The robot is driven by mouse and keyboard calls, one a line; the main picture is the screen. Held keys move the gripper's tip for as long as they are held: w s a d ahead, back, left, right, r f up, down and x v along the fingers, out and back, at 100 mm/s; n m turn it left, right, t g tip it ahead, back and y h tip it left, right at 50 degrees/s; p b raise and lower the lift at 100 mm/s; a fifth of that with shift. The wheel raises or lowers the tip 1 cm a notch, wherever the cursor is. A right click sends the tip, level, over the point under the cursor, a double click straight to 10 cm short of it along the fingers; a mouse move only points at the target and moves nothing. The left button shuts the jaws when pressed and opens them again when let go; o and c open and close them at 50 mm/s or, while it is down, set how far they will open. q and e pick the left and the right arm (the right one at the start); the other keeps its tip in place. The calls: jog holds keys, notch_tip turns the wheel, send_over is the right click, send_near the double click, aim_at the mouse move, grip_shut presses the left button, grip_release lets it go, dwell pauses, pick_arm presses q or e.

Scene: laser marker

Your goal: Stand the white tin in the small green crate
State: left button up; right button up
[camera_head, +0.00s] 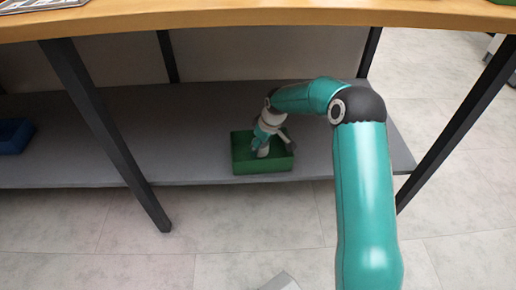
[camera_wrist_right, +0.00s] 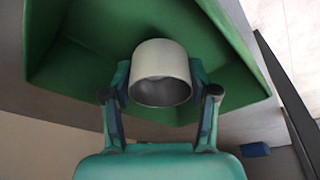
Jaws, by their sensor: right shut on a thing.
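The small green crate (camera_head: 262,167) stands on the grey lower shelf under the table. My right gripper (camera_head: 262,140) reaches down into it from above. In the right wrist view the gripper (camera_wrist_right: 161,90) is shut on the white tin (camera_wrist_right: 160,60), one finger on each side. The tin (camera_head: 263,151) shows only partly in the head view, low within the crate walls. The green crate (camera_wrist_right: 80,65) surrounds the tin in the wrist view. Whether the tin touches the crate floor I cannot tell.
The grey shelf (camera_head: 80,160) is bare left of the crate, with a blue crate (camera_head: 14,136) at its far left. The wooden tabletop (camera_head: 250,14) runs above. Dark table legs (camera_head: 108,135) stand left and right of the opening.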

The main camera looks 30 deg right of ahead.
jog(key=shift+f+b, duration=0.3)
jog(key=shift+f, duration=0.25)
jog(key=o, duration=1.4)
jog(key=shift+c, duration=0.2)
jog(key=shift+r, duration=0.15)
jog(key=shift+r+p, duration=0.3)
jog(key=shift+r, duration=0.05)
jog(key=p+v, duration=0.3)
jog(key=v, duration=0.5)
jog(key=shift+p, duration=0.3)
jog(key=shift+f, duration=0.1)
